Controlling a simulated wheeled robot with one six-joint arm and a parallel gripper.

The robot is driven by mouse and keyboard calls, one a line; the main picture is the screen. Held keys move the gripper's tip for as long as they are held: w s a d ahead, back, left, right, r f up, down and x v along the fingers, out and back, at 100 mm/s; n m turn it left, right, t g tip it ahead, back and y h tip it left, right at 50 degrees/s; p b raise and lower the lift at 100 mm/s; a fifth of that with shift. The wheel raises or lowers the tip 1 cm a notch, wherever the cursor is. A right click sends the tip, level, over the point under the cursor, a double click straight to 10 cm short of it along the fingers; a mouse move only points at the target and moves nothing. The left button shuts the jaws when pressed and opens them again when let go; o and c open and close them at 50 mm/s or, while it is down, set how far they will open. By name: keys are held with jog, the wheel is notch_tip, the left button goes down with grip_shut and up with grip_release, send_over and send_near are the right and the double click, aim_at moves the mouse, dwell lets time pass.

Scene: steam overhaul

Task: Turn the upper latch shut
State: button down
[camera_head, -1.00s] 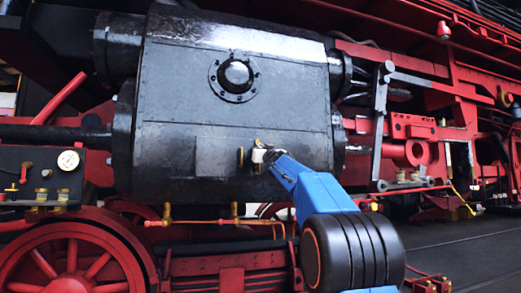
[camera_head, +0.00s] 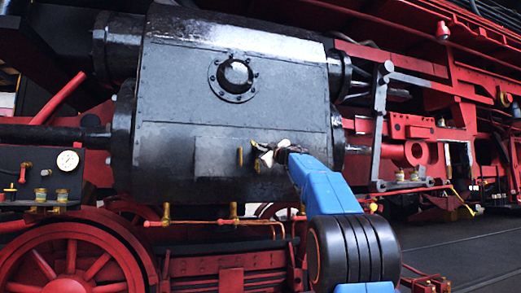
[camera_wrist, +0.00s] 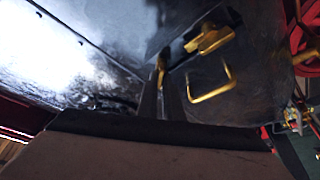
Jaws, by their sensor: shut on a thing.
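The upper latch (camera_wrist: 160,66) is a small brass piece between my fingertips in the wrist view. Its brass also shows at my gripper in the head view (camera_head: 254,144). My gripper (camera_wrist: 170,92) is shut on this latch, and the fingers cover part of it. A second brass latch (camera_wrist: 210,38) sits to the right in the wrist view. A U-shaped brass handle (camera_wrist: 212,86) lies between and below them there; the handle shows edge-on left of my gripper in the head view (camera_head: 240,157). All are on the hatch of the dark cylinder casing (camera_head: 180,110).
A round bolted cap (camera_head: 235,74) sits higher on the casing. Copper piping with brass valves (camera_head: 166,215) runs below it. Red rods and frame (camera_head: 410,126) are to the right. Open floor (camera_head: 460,245) lies at lower right.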

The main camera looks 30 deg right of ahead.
jog(key=shift+d+r+n+g+y, duration=0.1)
jog(key=shift+n+g+y, duration=0.4)
jog(key=shift+n, duration=1.4)
jog(key=shift+r+n+g+y, duration=0.1)
jog(key=shift+n+g+y, duration=0.4)
jog(key=shift+n, duration=1.4)
jog(key=shift+d+n+g+y, duration=0.1)
jog(key=shift+n+g+y, duration=0.4)
jog(key=shift+n, duration=1.4)
jog(key=shift+g, duration=0.3)
jog(key=c, duration=1.9)
grip_release()
jog(key=s, duration=0.5)
jog(key=s+d, duration=0.1)
jog(key=s, duration=0.5)
jog(key=s+d, duration=0.1)
jog(key=s, duration=0.5)
jog(key=shift+s, duration=0.15)
